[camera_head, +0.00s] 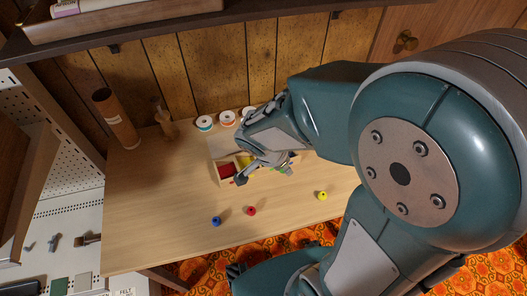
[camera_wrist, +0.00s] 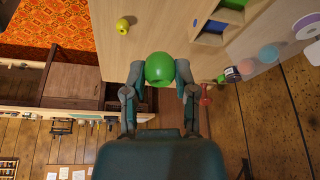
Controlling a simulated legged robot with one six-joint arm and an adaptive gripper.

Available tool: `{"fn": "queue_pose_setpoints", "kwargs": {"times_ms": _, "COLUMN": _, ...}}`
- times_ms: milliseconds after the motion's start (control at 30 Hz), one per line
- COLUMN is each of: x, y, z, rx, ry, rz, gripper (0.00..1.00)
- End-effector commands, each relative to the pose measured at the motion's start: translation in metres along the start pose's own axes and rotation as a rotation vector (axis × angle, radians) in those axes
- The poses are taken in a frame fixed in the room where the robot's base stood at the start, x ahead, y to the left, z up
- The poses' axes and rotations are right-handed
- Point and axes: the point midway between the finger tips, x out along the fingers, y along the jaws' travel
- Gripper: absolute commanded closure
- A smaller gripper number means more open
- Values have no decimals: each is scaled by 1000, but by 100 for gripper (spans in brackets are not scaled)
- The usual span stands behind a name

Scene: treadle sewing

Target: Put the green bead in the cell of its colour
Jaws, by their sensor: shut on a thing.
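My gripper (camera_wrist: 160,72) is shut on the green bead (camera_wrist: 159,68), which sits between its fingertips in the wrist view. In the head view my gripper (camera_head: 264,172) is over the sorting box (camera_head: 217,176), and my arm hides much of the box. A red cell (camera_head: 228,170) and part of a yellow cell (camera_head: 246,160) show there. In the wrist view the box wall (camera_wrist: 208,40) is at the upper right, with a blue cell (camera_wrist: 213,27) visible. Some green shows beside my gripper in the head view; I cannot tell whether it is bead or cell.
A blue bead (camera_head: 216,221), a red bead (camera_head: 251,211) and a yellow bead (camera_head: 322,195) lie apart on the wooden table (camera_head: 150,220). Several thread spools (camera_head: 205,123) stand at the back. A brown tube (camera_head: 116,118) stands at the back left. The table's front left is clear.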

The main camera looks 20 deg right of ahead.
Motion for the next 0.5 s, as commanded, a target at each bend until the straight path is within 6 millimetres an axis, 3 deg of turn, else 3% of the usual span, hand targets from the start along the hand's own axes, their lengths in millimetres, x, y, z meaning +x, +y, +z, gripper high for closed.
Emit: {"fn": "queue_pose_setpoints", "kwargs": {"times_ms": 500, "x": 53, "y": -85, "z": -9, "rx": -1, "ry": 0, "rz": 5, "gripper": 80}}
